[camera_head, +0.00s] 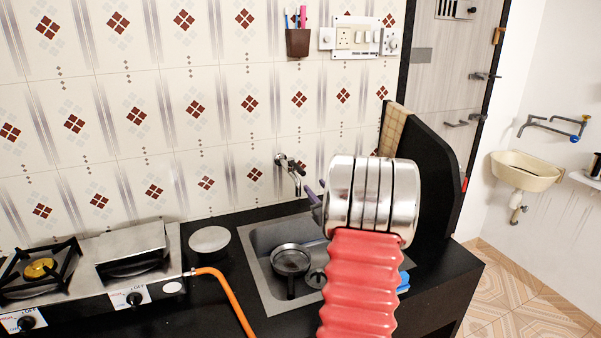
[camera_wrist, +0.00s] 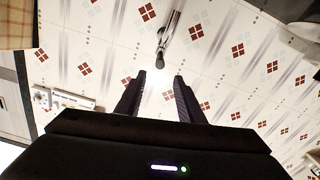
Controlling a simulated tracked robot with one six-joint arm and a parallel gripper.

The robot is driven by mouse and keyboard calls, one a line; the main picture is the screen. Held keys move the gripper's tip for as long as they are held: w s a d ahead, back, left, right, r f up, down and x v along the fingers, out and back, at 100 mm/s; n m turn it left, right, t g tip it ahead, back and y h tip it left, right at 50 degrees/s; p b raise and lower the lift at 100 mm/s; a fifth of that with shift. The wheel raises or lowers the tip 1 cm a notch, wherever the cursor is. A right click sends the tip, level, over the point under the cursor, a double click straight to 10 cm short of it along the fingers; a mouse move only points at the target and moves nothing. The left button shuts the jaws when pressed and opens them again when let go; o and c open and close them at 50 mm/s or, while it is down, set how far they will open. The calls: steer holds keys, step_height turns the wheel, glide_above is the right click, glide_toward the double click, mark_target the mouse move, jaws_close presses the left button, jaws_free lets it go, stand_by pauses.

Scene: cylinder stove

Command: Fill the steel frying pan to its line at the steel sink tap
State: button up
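The steel frying pan (camera_head: 290,259) sits in the steel sink (camera_head: 261,286), its dark handle pointing to the front. Its fill line and any water in it are too small to tell. The steel tap (camera_head: 290,170) is on the tiled wall above the sink; I see no stream from it. My gripper (camera_head: 315,190) is right of the tap and above the sink, partly hidden behind my arm. In the wrist view, my gripper (camera_wrist: 160,78) has its two dark fingers apart with nothing between them. The tap (camera_wrist: 168,36) shows just beyond the fingertips.
A gas stove (camera_head: 90,280) stands on the black counter at left, with an orange hose (camera_head: 228,300). A round steel lid or plate (camera_head: 209,240) lies between stove and sink. A black partition (camera_head: 436,170) rises right of the sink. A washbasin (camera_head: 526,170) hangs farther right.

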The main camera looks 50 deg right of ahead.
mark_target(301, 171)
steer(key=x, duration=1.3)
steer(key=shift+w+d+r, duration=0.1)
steer(key=shift+w+d, duration=0.05)
steer(key=shift+w, duration=0.2)
steer(key=shift+c, duration=0.3)
jaws_close()
